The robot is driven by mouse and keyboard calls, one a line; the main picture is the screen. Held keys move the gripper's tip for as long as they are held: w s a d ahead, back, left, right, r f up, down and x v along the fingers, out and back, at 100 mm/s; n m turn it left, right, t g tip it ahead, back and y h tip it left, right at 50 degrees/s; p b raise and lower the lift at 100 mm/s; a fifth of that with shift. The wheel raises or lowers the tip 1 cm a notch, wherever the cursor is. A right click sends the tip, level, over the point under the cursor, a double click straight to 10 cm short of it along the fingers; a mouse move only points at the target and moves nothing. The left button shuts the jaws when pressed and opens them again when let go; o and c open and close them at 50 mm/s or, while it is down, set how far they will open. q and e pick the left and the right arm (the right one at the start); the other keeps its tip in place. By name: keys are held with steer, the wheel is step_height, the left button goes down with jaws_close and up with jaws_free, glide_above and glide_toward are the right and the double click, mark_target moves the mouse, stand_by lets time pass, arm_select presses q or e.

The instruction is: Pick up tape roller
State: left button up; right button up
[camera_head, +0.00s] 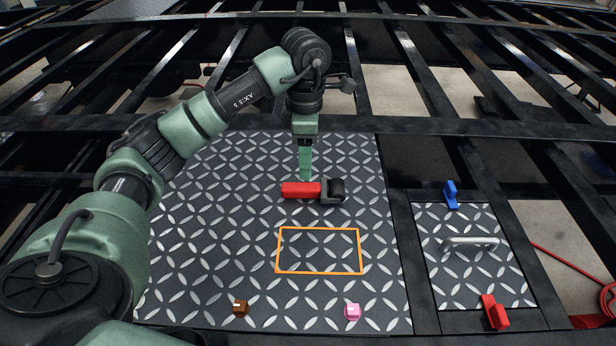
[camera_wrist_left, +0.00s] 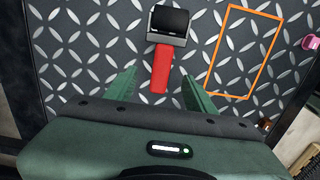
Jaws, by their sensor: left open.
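The tape roller lies on the diamond-patterned metal plate (camera_head: 220,220), with its red handle (camera_head: 301,190) to the left and its black roller head (camera_head: 334,190) to the right. My left gripper (camera_head: 305,177) points down just above and behind the handle. In the left wrist view the red handle (camera_wrist_left: 161,70) reaches toward the space between the two green fingers of my left gripper (camera_wrist_left: 160,88). The fingers are apart and hold nothing. Whether they are level with the handle is hard to tell. My right gripper is not in view.
An orange outlined rectangle (camera_head: 320,273) is marked on the plate in front of the roller. A brown block (camera_head: 240,308) and a pink block (camera_head: 352,312) sit near the front edge. A smaller panel with a metal handle (camera_head: 470,242), a blue clamp (camera_head: 451,194) and a red clamp (camera_head: 495,312) lies right.

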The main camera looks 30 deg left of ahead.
mark_target(303, 186)
arm_select(q)
steer(key=shift+s+f, duration=0.2)
steer(key=shift+f, duration=0.75)
step_height(303, 186, down, 5)
steer(key=shift+s+a+r+p, duration=0.15)
steer(key=shift+r+p, duration=0.05)
steer(key=shift+p, duration=0.7)
steer(key=shift+f, duration=0.3)
steer(key=c, duration=1.2)
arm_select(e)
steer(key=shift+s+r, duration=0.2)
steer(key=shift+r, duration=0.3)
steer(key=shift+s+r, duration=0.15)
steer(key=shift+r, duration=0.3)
